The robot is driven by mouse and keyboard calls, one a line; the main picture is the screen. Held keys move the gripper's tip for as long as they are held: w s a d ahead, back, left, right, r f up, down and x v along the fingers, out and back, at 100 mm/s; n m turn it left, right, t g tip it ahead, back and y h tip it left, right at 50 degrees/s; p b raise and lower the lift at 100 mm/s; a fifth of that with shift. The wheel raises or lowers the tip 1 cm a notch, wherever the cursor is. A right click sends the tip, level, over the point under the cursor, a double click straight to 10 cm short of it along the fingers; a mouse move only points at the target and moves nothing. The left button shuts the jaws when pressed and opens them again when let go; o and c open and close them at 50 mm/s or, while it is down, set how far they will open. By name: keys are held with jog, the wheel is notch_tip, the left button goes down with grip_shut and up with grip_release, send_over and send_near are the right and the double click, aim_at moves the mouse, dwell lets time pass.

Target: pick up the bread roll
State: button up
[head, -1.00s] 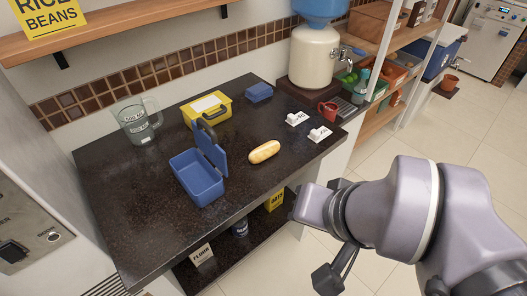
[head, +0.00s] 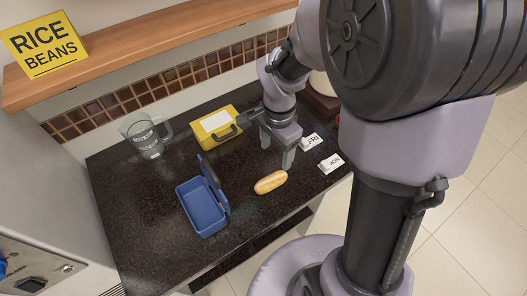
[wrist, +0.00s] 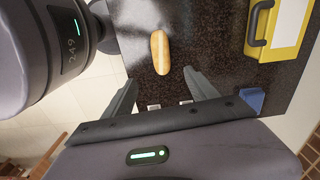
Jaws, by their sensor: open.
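The bread roll (head: 271,182) is golden and oblong and lies on the dark countertop, to the right of the open blue lunch box. It also shows in the wrist view (wrist: 160,52), beyond the fingertips. My gripper (head: 276,160) is open and empty, with its fingers pointing down over the counter, just behind the roll in the head view. In the wrist view the two fingers (wrist: 160,80) are spread apart, and the roll lies between their lines. No contact with the roll shows.
The open blue lunch box (head: 203,208) stands left of the roll. A yellow box (head: 214,127) with a handle is behind it, near a clear jug (head: 142,136). Two white labelled blocks (head: 331,162) lie to the right. A wooden shelf (head: 150,52) hangs above the counter.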

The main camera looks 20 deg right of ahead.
jog(key=b, duration=0.3)
send_near(272, 179)
jog(key=f, duration=0.5)
jog(key=shift+s+d+f, duration=0.1)
jog(key=shift+s+d, duration=0.05)
jog(key=shift+d, duration=0.1)
jog(key=f+b, duration=0.1)
jog(key=f, duration=0.4)
jog(key=shift+a+f+b, duration=0.1)
jog(key=shift+a+b, duration=0.1)
jog(key=shift+b, duration=0.2)
jog(key=c, duration=1.5)
